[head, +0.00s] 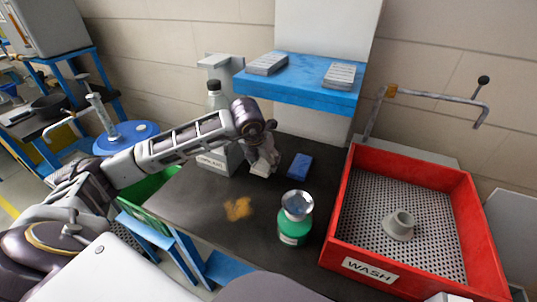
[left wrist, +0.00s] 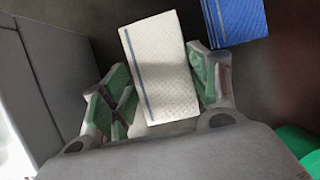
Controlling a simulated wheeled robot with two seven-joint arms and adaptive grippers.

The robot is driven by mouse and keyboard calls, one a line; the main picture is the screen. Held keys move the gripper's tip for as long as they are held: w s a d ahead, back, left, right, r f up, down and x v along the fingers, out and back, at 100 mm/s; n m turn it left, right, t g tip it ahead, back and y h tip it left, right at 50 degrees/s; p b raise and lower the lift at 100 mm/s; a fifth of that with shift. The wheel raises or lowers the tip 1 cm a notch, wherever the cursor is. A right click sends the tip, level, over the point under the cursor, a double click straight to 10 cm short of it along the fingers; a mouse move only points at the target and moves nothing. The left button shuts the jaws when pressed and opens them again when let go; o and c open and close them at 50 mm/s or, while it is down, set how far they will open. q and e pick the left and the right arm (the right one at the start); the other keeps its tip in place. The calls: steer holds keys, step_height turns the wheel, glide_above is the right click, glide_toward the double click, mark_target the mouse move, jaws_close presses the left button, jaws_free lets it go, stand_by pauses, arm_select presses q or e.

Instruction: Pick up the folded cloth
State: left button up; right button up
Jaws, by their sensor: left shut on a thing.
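A white folded cloth (left wrist: 158,65) with a blue stripe along one edge lies between the green-padded fingers of my left gripper (left wrist: 160,95) in the left wrist view. In the head view my left gripper (head: 262,158) points down over the dark bench and is shut on this cloth, which it mostly hides. I cannot tell whether the cloth touches the bench. A blue folded cloth (head: 300,166) lies on the bench just right of the gripper; it also shows in the left wrist view (left wrist: 236,20). My right gripper is not in view.
A green jar (head: 293,228) with a silvery top stands near the bench front. A red wash tray (head: 345,215) is at the right, a blue shelf (head: 300,92) above. An orange-brown stain (head: 238,208) marks the bench.

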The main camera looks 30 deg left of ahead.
arm_select(q)
steer(key=s, duration=0.3)
steer(key=s+b, duration=0.1)
steer(key=s, duration=0.5)
steer(key=shift+s+d+f, duration=0.1)
steer(key=shift+s+d, duration=0.05)
steer(key=shift+d, duration=0.1)
steer(key=shift+s+b, duration=0.3)
steer(key=shift+s, duration=0.85)
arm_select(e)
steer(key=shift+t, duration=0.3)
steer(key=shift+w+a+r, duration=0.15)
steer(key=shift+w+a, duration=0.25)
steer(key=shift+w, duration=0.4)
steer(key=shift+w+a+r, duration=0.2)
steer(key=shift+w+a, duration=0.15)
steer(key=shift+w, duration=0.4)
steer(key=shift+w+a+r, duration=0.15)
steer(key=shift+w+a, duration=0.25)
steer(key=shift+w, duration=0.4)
arm_select(q)
steer(key=shift+d, duration=0.1)
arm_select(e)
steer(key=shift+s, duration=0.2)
arm_select(q)
steer(key=o, duration=0.4)
steer(key=shift+c, duration=1.9)
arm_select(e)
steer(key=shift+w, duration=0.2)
